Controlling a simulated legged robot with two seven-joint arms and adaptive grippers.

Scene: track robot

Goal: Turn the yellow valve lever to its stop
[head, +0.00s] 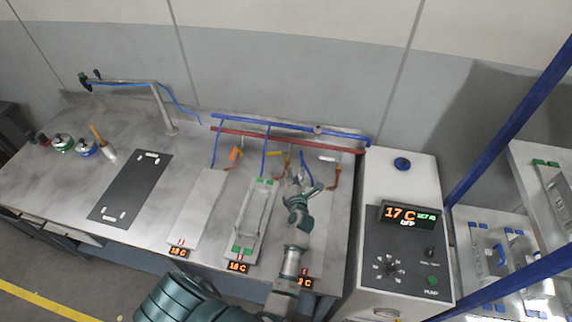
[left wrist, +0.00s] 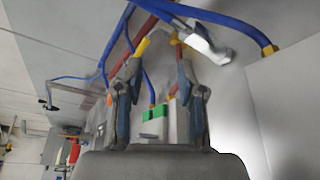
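The yellow valve lever (head: 275,153) sits on the pipes at the back of the bench, in the middle bay. In the left wrist view the yellow lever (left wrist: 142,47) shows just beyond the tip of the left finger; I cannot tell whether they touch. My left gripper (head: 302,181) is just in front of the pipes, right of the lever in the head view. In the left wrist view its two fingers (left wrist: 158,68) are spread apart with nothing clearly between them. The arm and fingers partly hide the area around the valve. My right gripper is not in view.
An orange lever (head: 235,154) is to the left and a white lever (head: 326,158) to the right. Blue pipe (head: 270,124) and red pipe (head: 250,134) run behind. A tray with green ends (head: 250,222) lies in front. A control box (head: 404,240) stands at right.

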